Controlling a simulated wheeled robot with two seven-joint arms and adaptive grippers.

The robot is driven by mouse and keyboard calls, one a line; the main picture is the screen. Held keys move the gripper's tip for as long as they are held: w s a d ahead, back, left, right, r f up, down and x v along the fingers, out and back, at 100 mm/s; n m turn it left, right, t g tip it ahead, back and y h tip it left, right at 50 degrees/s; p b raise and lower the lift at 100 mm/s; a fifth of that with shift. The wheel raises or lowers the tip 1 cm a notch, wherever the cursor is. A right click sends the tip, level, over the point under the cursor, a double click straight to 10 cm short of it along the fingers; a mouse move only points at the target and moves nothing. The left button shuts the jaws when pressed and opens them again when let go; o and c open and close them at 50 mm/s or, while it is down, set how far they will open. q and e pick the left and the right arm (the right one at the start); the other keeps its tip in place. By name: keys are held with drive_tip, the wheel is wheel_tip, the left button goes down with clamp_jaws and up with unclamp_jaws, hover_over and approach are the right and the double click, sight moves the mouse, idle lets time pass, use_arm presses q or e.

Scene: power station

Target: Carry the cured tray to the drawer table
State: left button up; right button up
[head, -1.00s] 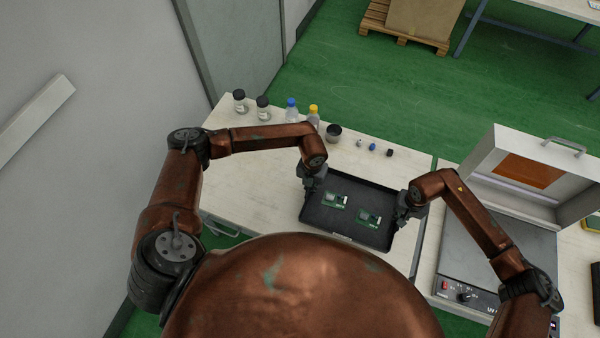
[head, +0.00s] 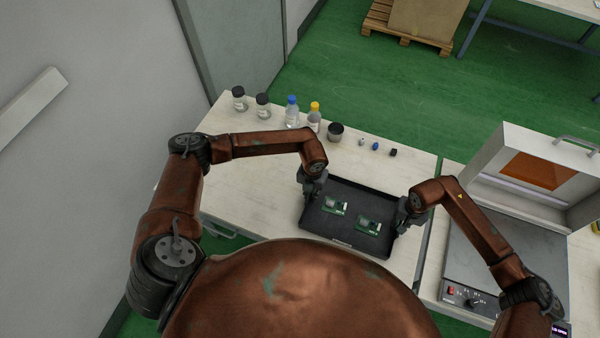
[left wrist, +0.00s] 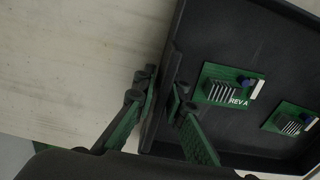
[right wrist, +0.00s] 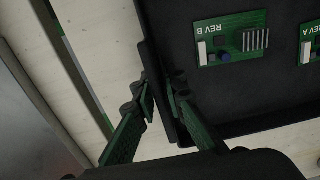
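The black tray (head: 350,238) carries two green circuit boards, one on the left (head: 335,206) and one on the right (head: 367,225). It is over the pale worktop; I cannot tell how high above the surface. My left gripper (head: 311,196) is closed on the tray's left wall, with one finger inside and one outside in the left wrist view (left wrist: 160,92). My right gripper (head: 403,218) holds the opposite wall the same way, as the right wrist view (right wrist: 162,92) shows. The boards lie flat, marked REV A (left wrist: 232,88) and REV B (right wrist: 230,38).
The worktop (head: 250,180) has several bottles (head: 292,112), a dark cup (head: 335,132) and small parts (head: 375,146) along its back. A UV unit (head: 490,255) with a raised lid (head: 540,170) stands on the right. A grey wall (head: 80,150) is at left. Green floor (head: 350,60) lies behind.

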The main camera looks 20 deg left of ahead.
use_arm(q)
drive_tip(key=shift+o, duration=1.1)
use_arm(e)
drive_tip(key=shift+o, duration=1.1)
drive_tip(key=shift+r, duration=0.1)
use_arm(q)
drive_tip(key=shift+r, duration=0.1)
wheel_tip(320, 180, up, 12)
drive_tip(key=shift+f, duration=0.25)
drive_tip(key=shift+r, duration=0.15)
use_arm(e)
drive_tip(key=shift+r, duration=0.1)
wheel_tip(320, 180, up, 12)
drive_tip(key=shift+f, duration=0.1)
